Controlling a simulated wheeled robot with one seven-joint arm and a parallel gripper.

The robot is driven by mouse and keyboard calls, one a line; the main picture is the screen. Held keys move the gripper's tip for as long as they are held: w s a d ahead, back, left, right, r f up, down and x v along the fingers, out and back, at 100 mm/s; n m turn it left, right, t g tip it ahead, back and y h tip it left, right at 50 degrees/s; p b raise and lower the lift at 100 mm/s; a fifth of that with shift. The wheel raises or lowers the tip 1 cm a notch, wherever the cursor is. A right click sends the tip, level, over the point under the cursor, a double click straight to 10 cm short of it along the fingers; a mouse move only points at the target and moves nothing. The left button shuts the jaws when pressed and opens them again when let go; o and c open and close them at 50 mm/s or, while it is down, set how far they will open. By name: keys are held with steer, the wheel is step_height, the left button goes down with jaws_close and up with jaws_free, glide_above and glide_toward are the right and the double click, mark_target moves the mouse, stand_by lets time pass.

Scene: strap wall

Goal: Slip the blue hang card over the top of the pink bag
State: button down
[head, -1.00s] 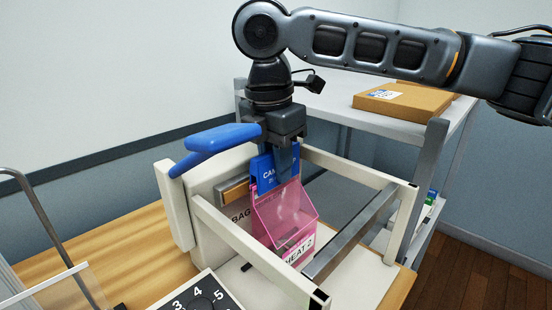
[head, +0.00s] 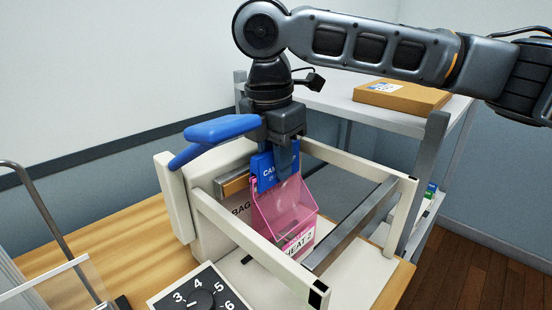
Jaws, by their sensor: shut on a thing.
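The pink bag (head: 284,205) is translucent and stands upright inside a cream frame machine, its mouth open at the top. The blue hang card (head: 266,172), with white lettering, is at the bag's upper back edge. My gripper (head: 287,158) points down and is shut on the blue card from above. The card's lower edge is close to or overlapping the bag's top. I cannot tell whether the bag's edge is inside the card's fold.
The cream machine frame (head: 238,232) surrounds the bag, with a blue handle (head: 222,128) at left and a grey bar (head: 350,227) at right. A numbered dial (head: 201,299) is in front. A shelf with a cardboard box (head: 402,96) stands behind.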

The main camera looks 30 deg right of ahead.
steer(key=shift+f, duration=0.3)
steer(key=c, duration=0.9)
jaws_free()
steer(key=shift+r, duration=0.1)
steer(key=shift+w+r+p, duration=0.1)
steer(key=shift+r+p, duration=0.3)
steer(key=shift+r, duration=0.05)
step_height(320, 180, up, 3)
steer(key=p, duration=0.2)
steer(key=shift+f+p, duration=0.1)
steer(key=shift+p, duration=0.2)
steer(key=shift+r+p, duration=2.6)
